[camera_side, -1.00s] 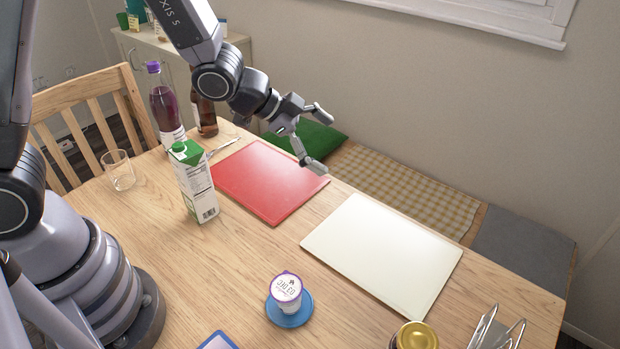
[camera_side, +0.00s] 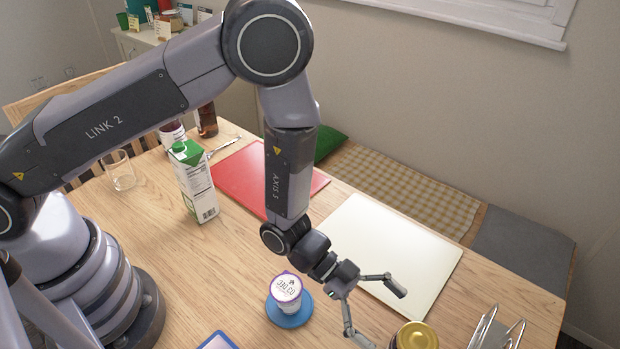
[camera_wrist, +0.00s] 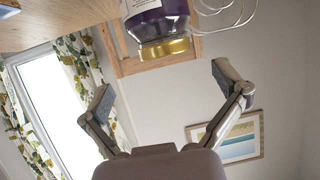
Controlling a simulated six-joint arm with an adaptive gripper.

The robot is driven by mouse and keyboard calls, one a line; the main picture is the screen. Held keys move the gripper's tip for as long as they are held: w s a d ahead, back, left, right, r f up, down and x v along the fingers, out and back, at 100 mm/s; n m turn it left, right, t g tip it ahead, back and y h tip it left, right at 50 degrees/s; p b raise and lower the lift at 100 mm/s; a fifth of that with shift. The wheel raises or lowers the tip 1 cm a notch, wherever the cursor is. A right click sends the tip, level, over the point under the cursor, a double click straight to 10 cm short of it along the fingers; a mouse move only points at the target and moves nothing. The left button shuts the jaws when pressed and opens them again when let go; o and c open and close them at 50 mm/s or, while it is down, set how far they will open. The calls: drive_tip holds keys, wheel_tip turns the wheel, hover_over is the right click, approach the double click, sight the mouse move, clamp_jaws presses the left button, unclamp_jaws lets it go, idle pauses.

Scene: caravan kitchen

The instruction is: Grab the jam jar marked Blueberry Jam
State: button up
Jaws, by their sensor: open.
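A jar with a gold lid (camera_side: 416,336) stands at the front edge of the side view, mostly cut off below. In the wrist view the jar (camera_wrist: 155,24) appears upside down, with dark purple contents and part of a pale label that I cannot read. My gripper (camera_side: 382,318) is open and empty, just left of the jar, with its fingers spread towards it. In the wrist view the fingertips of my gripper (camera_wrist: 163,80) stand wide apart on either side of the jar's lid line, without touching it.
A yoghurt cup (camera_side: 286,288) on a blue coaster (camera_side: 290,318) stands left of my gripper. A wire rack (camera_side: 492,330) is right beside the jar. A white board (camera_side: 360,235), a red board (camera_side: 240,175), a carton (camera_side: 196,185) and a glass (camera_side: 119,170) are farther back.

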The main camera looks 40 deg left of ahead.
sight(409, 334)
drive_tip(key=x, duration=0.5)
drive_tip(key=shift+w+d+f, duration=0.25)
drive_tip(key=shift+w+d, duration=0.05)
